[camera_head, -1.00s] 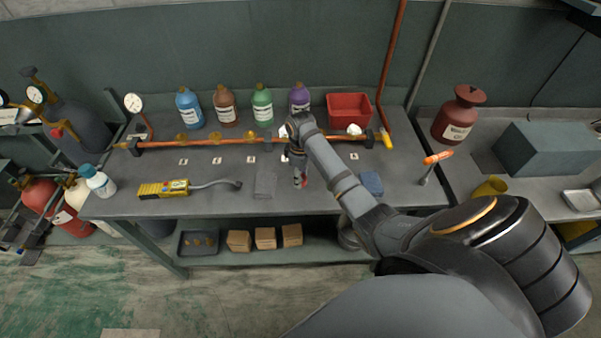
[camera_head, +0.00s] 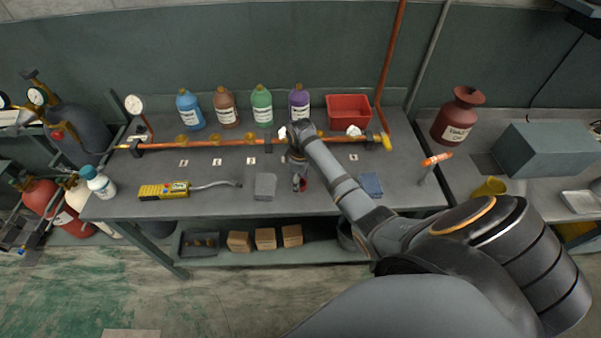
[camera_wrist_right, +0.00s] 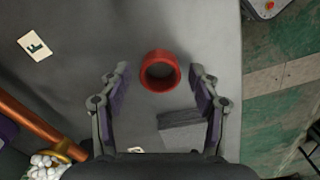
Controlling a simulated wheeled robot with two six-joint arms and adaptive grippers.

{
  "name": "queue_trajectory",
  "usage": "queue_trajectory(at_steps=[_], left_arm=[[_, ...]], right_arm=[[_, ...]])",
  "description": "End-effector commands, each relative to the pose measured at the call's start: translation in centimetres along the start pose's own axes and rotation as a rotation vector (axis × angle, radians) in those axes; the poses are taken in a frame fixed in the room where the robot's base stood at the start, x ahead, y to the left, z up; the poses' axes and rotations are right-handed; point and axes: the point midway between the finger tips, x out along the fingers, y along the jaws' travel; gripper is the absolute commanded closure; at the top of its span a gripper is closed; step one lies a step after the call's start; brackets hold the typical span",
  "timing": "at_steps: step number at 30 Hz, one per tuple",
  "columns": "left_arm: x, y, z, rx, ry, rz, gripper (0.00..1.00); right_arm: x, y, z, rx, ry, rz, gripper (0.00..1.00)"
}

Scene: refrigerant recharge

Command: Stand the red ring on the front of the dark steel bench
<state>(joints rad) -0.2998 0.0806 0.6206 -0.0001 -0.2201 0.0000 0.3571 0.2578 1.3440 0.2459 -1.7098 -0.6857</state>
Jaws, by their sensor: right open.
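The red ring (camera_wrist_right: 147,76) sits on the dark steel bench (camera_wrist_right: 90,30), its round opening facing up toward the right wrist camera. It also shows as a small red patch in the head view (camera_head: 303,186), near the bench's front and partly hidden by my right gripper (camera_head: 299,182). In the wrist view my right gripper (camera_wrist_right: 160,70) is open, with one finger on each side of the ring and a visible gap on both sides. The bench top also shows in the head view (camera_head: 225,175). My left gripper is not in view.
A yellow meter (camera_head: 163,190) is farther left. A copper pipe (camera_head: 232,142), several bottles and a red bin (camera_head: 348,108) stand behind.

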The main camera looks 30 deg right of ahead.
Motion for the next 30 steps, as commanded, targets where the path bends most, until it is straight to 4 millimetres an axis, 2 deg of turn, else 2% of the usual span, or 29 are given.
queue_trajectory(at_steps=[5, 10, 14, 15, 20, 30], left_arm=[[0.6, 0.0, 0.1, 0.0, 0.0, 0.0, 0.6], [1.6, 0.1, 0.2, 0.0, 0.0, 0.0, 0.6], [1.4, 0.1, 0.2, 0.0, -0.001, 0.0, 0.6], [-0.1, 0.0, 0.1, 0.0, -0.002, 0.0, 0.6], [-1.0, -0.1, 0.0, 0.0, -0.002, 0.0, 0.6], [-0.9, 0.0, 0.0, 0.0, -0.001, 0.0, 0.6]], right_arm=[[-2.7, 0.1, -0.1, -0.002, 0.004, 0.005, 0.38], [-7.1, 0.1, -0.1, -0.001, 0.005, 0.005, 0.38], [-10.2, 0.1, -0.1, 0.001, 0.003, 0.004, 0.38], [-11.4, 0.1, 0.0, 0.001, 0.0, 0.0, 0.38], [-12.3, 0.0, 0.0, 0.001, 0.0, 0.0, 0.38], [-12.1, 0.0, 0.0, 0.0, 0.0, 0.0, 0.38]])
